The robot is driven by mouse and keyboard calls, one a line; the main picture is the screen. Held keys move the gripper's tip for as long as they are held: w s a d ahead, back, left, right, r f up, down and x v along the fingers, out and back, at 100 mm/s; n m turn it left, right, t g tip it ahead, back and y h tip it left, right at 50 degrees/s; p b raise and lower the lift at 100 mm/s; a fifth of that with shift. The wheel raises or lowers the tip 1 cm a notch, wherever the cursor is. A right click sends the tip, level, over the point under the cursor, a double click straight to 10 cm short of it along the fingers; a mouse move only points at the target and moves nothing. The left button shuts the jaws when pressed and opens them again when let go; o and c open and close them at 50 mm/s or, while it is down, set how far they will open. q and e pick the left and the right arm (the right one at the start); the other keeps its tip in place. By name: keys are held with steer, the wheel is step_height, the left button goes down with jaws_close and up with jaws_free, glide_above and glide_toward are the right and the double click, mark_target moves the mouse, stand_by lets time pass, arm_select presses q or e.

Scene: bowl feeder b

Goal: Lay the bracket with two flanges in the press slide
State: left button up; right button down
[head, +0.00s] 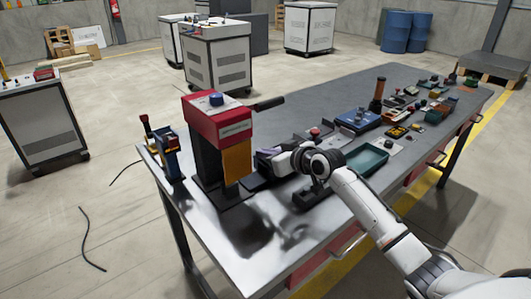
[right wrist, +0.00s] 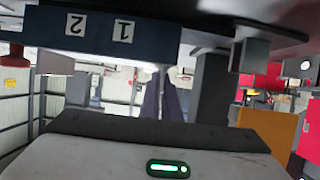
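The red press (head: 217,119) stands at the near left of the table, with a yellow plate (head: 237,162) on its front and a dark base. My right gripper (head: 268,152) is just right of the press, low over the table, pointing left toward it. In the right wrist view, two dark, purplish finger shapes (right wrist: 162,102) are close together; whether they are shut or hold anything is unclear. I cannot make out the two-flange bracket. The press slide is not clearly distinguishable, partly hidden by the plate and my gripper. My left gripper is not in view.
A blue block with labels 1 and 2 (right wrist: 98,32) is close in the right wrist view. A green tray (head: 366,160) lies right of my gripper. A blue fixture (head: 360,119) and several small parts are behind it.

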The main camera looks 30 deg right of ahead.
steer(key=shift+f, duration=0.15)
steer(key=c, duration=2)
jaws_free()
steer(key=shift+r, duration=0.55)
steer(key=v, duration=1.2)
